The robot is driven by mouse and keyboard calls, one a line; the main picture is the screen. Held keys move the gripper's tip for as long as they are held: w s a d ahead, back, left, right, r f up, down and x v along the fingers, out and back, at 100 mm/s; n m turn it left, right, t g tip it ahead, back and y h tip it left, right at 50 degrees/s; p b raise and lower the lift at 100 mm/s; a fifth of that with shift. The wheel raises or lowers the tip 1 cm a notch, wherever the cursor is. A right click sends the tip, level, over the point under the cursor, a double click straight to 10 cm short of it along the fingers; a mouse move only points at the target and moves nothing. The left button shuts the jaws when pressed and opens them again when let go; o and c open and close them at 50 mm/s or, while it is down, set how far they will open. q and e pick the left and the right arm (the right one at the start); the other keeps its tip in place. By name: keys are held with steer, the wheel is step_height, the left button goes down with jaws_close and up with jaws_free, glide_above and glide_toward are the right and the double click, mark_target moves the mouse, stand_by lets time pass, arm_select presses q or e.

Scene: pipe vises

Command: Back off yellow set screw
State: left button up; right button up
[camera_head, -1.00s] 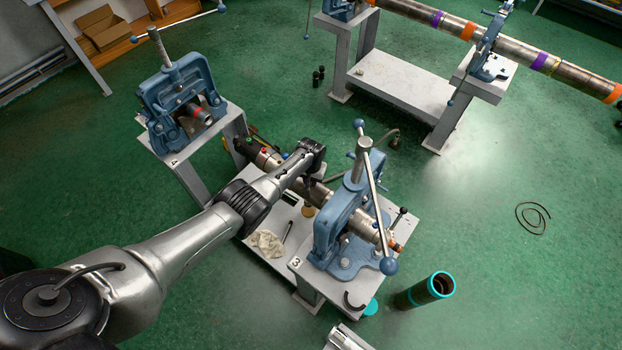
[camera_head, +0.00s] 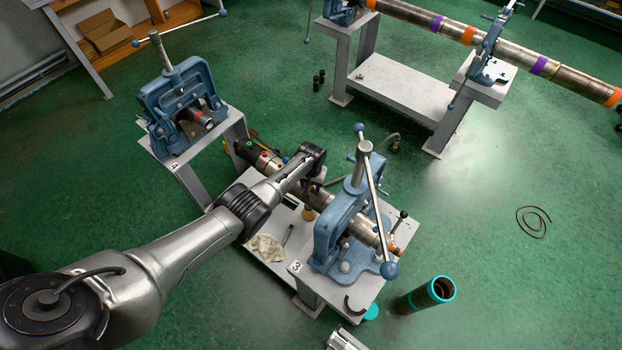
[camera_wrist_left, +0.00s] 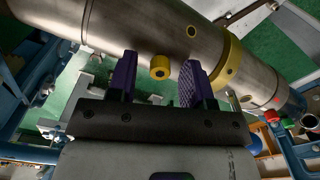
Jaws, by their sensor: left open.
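The yellow set screw (camera_wrist_left: 160,66) is a short, round socket-headed screw standing out of the steel pipe (camera_wrist_left: 155,33) in the left wrist view. My left gripper (camera_wrist_left: 159,72) is open, with one purple-padded finger on either side of the screw and visible gaps between. In the head view the pipe (camera_head: 324,197) lies through the blue vise on stand 3, and my left gripper's wrist (camera_head: 313,154) is above it. The fingers and the yellow screw cannot be made out there.
A yellow collar (camera_wrist_left: 229,65) circles the pipe beside one finger. A red screw (camera_wrist_left: 271,116) and a green screw (camera_wrist_left: 309,121) sit farther along. The blue vise (camera_head: 340,225) with its long handle stands close to my wrist. A cloth (camera_head: 265,248) lies on the shelf.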

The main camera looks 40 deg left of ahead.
arm_select(q)
steer(key=shift+r, duration=0.5)
step_height(320, 180, up, 4)
steer(key=p, duration=0.2)
steer(key=shift+r+p, duration=0.15)
steer(key=shift+p, duration=0.15)
step_height(320, 180, up, 8)
steer(key=shift+r+p, duration=0.15)
steer(key=shift+p, duration=0.2)
